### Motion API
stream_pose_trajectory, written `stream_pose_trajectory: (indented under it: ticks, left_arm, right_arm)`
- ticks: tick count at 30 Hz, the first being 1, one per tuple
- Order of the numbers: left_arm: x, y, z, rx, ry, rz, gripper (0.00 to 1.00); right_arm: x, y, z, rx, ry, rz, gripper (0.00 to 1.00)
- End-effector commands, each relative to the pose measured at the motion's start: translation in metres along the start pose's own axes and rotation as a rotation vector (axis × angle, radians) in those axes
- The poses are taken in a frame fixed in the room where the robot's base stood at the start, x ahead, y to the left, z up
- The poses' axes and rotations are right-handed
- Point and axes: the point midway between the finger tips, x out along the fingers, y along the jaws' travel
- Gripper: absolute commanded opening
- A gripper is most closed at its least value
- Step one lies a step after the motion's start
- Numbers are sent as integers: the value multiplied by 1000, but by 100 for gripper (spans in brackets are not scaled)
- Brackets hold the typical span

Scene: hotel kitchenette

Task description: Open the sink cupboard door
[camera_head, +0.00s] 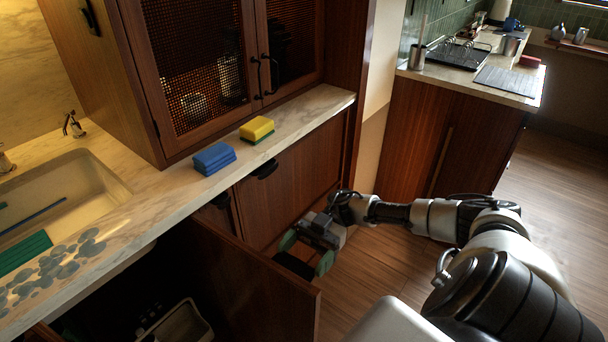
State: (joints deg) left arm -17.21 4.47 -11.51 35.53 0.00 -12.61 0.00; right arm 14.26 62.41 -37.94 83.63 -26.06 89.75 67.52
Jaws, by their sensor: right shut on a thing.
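The sink cupboard door (255,288) is brown wood and stands swung well out from the counter, below the sink (75,190). The dark inside of the cupboard shows to its left. My right gripper (306,256), with green finger pads, is at the far side of the door, near its top outer corner. It is shut on a dark piece there, which looks like the door's handle; the door hides most of it. My left gripper is not in view.
A light bin (178,325) stands inside the open cupboard. A closed cupboard front (290,190) is beyond the door. Blue (214,158) and yellow-green (257,129) sponges lie on the counter (165,190). Wooden floor (375,270) is free around my right arm.

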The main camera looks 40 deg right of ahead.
Motion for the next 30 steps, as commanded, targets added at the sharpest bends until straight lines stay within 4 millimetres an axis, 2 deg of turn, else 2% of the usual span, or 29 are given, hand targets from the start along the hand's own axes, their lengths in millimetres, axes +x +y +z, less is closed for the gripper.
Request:
stream_pose_trajectory:
  ticks: [9,10,12,23,26,30]
  left_arm:
    - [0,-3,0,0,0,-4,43]
    - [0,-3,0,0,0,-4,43]
    - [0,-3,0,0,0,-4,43]
    - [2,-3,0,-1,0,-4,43]
    - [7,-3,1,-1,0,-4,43]
    - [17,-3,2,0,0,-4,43]
  right_arm:
    - [0,-1,2,5,-5,-2,42]
    - [0,-1,2,5,-5,-2,86]
    - [0,-1,2,4,-5,-2,97]
    - [-5,0,2,2,-4,0,98]
    - [-17,0,3,2,-6,1,98]
    - [-45,1,5,1,-6,2,98]
